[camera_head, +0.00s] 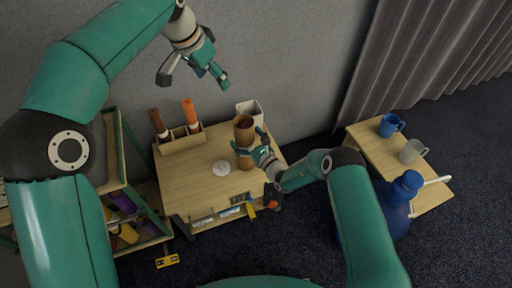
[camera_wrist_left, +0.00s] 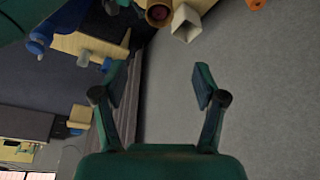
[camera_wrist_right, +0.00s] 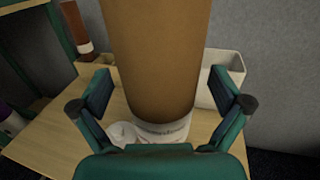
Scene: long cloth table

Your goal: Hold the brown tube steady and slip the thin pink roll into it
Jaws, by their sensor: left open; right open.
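The brown tube (camera_head: 244,131) stands upright near the back right of the small wooden table. In the right wrist view it (camera_wrist_right: 158,60) fills the middle, with a whitish base below it. My right gripper (camera_head: 251,143) is open, with its fingers on either side of the tube; I cannot tell whether they touch it. My left gripper (camera_head: 193,80) is open and empty, high above the back of the table. In the left wrist view the tube's mouth (camera_wrist_left: 158,13) looks reddish inside. I cannot make out the thin pink roll for certain.
A wooden holder (camera_head: 182,142) carries a dark brown roll (camera_head: 157,123) and an orange roll (camera_head: 191,114). A white square container (camera_head: 254,109) stands behind the tube. A white round item (camera_head: 221,168) lies left of it. A side table (camera_head: 428,187) holds mugs.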

